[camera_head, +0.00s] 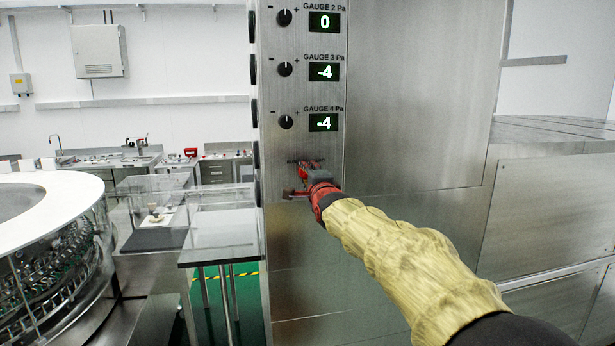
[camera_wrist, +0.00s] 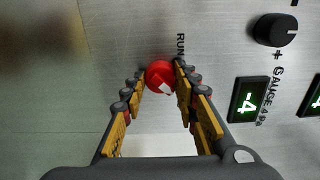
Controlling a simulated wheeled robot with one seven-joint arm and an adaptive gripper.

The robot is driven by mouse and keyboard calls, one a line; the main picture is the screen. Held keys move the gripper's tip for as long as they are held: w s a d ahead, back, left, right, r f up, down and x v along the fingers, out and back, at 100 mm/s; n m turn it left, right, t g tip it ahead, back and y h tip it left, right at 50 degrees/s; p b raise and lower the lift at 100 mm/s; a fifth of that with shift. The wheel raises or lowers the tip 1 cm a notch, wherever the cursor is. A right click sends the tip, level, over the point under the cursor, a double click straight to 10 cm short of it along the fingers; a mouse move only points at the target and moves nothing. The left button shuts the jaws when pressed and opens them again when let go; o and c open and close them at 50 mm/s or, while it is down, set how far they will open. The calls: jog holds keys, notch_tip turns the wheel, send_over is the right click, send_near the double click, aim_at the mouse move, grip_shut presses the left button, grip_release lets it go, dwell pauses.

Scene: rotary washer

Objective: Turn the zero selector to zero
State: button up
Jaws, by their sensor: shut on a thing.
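A round red selector knob (camera_wrist: 160,75) with a white mark is on the metal panel (camera_wrist: 215,50) in the wrist view. The word RUN is printed beside it; no zero label shows. The white mark is on its lower right side and does not point at RUN. My gripper (camera_wrist: 159,77) has its two fingers on either side of the knob, shut on it. In the head view my gripper (camera_head: 306,180) is at the panel below the GAUGE 4 row and hides the knob.
Above, the GAUGE 2 display (camera_head: 324,22) reads 0. The GAUGE 3 display (camera_head: 324,72) and GAUGE 4 display (camera_head: 323,122) read -4. Each has a black knob; GAUGE 4's knob (camera_head: 287,121) is nearest my gripper. A metal table (camera_head: 220,245) stands left of the panel.

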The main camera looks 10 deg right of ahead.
jog(key=o, duration=1.2)
jog(key=shift+s, duration=0.15)
jog(key=s, duration=1.1)
jog(key=shift+s, duration=0.35)
